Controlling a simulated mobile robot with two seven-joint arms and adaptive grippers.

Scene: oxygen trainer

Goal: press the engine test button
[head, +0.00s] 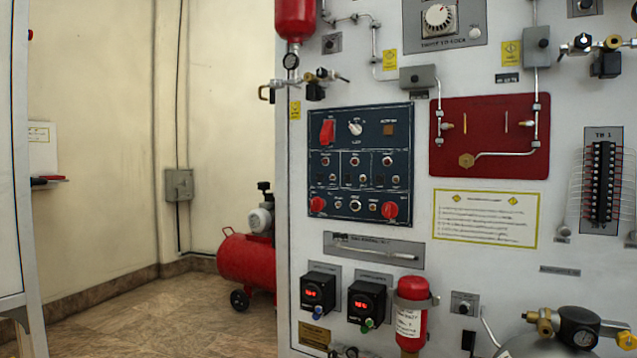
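A white upright trainer panel fills the right side of the head view. On it is a dark blue control panel (345,197) with red knobs, small toggles and round buttons in rows. The lettering is too small to read, so I cannot tell which control is the engine test button. Neither of my grippers is in view.
Two black boxes with red displays (318,292) and a red cylinder (411,305) stick out below. A regulator with a gauge (579,328) juts out at lower right. A red bottle (296,20) hangs at top left. A red compressor (246,258) stands on otherwise open floor (150,315).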

